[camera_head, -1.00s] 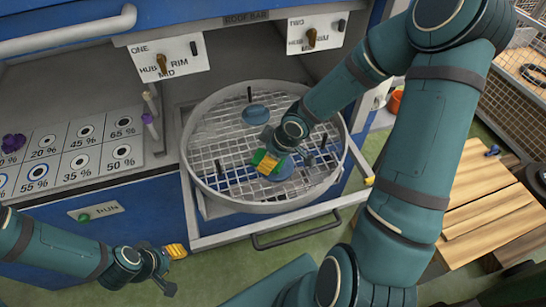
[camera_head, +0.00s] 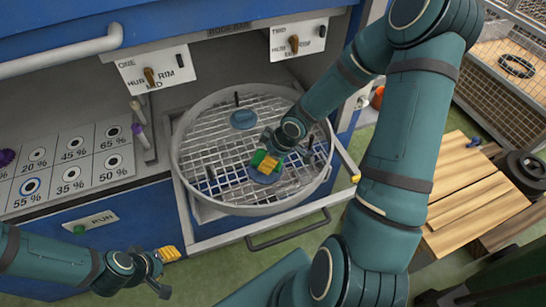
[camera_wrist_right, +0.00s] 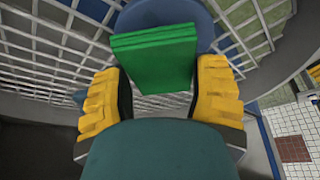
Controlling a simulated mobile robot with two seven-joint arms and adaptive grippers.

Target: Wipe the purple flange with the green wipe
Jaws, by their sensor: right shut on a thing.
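The green wipe (camera_head: 265,160) is a folded block between the yellow fingers of my right gripper (camera_head: 269,165). It also shows large in the right wrist view (camera_wrist_right: 155,58). The right gripper is shut on it, low over the round mesh turntable. A blue flange (camera_head: 263,176) lies right under or beside the wipe; contact cannot be told. A purple flange (camera_head: 6,157) shows only in part at the left picture edge, on the percentage panel, far from the right gripper. My left gripper (camera_head: 166,272) is open and empty at the lower left, in front of the blue cabinet.
Another blue flange (camera_head: 243,119) lies at the back of the round mesh turntable (camera_head: 183,184), which has upright black pegs. A drawer handle (camera_head: 288,230) juts out in front. Wooden boards (camera_head: 470,195) and a mesh cage (camera_head: 515,95) stand right.

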